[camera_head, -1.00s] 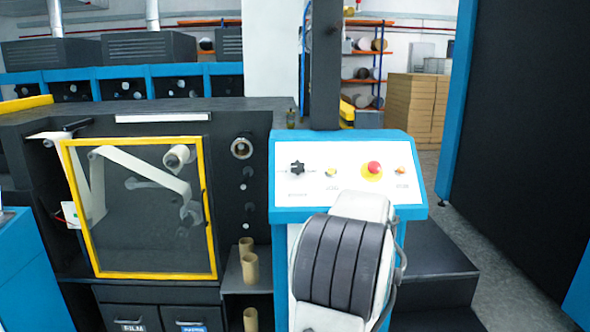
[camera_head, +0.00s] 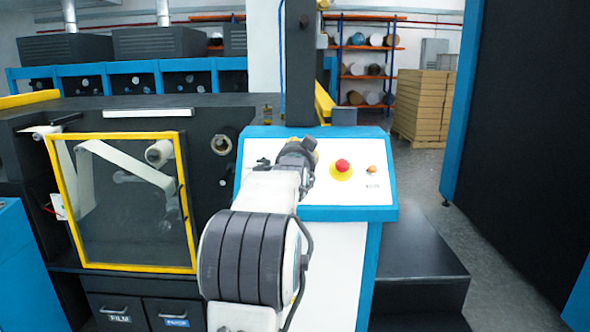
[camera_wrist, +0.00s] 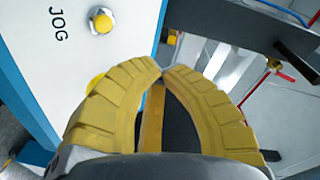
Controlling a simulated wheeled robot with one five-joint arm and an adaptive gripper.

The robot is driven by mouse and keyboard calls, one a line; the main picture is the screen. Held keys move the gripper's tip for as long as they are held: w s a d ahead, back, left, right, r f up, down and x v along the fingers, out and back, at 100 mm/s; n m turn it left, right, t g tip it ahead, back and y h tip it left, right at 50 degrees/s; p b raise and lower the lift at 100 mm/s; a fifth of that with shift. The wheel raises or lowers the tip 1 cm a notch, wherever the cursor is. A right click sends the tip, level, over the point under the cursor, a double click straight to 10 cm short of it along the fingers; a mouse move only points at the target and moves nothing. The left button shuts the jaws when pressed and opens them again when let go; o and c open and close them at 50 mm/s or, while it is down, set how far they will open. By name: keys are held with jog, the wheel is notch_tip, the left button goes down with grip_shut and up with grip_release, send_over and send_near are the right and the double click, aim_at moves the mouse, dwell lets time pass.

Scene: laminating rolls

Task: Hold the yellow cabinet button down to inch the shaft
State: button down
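The yellow cabinet button (camera_wrist: 102,21) shows in the wrist view at the top left, on the white panel face beside the word JOG.
A yellow-framed window (camera_head: 120,268) stands left. A dark post (camera_head: 299,70) rises behind the panel. Dark steps (camera_head: 420,262) are at right.

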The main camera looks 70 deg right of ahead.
jog(key=shift+s+r+m+h, duration=0.1)
jog(key=shift+r+m+h, duration=0.2)
jog(key=shift+r+m, duration=0.5)
jog(key=shift+f+m, duration=0.25)
jog(key=shift+m, duration=0.05)
jog(key=shift+d+f, duration=0.1)
jog(key=shift+d, duration=0.05)
jog(key=d+f+p, duration=0.1)
jog(key=w+d+f+p, duration=0.1)
jog(key=d+f, duration=0.1)
jog(key=d+f+p, duration=0.1)
jog(key=f+p, duration=0.1)
jog(key=shift+w+d, duration=0.3)
jog(key=shift+w+d+f, duration=0.15)
jog(key=shift+d+f, duration=0.35)
jog(key=shift+d, duration=0.05)
jog(key=c, duration=1.9)
grip_release()
jog(key=shift+c, duration=0.2)
jog(key=shift+d+f+b, duration=0.1)
jog(key=shift+f+b, duration=0.1)
jog(key=shift+b, duration=0.3)
grip_shut()
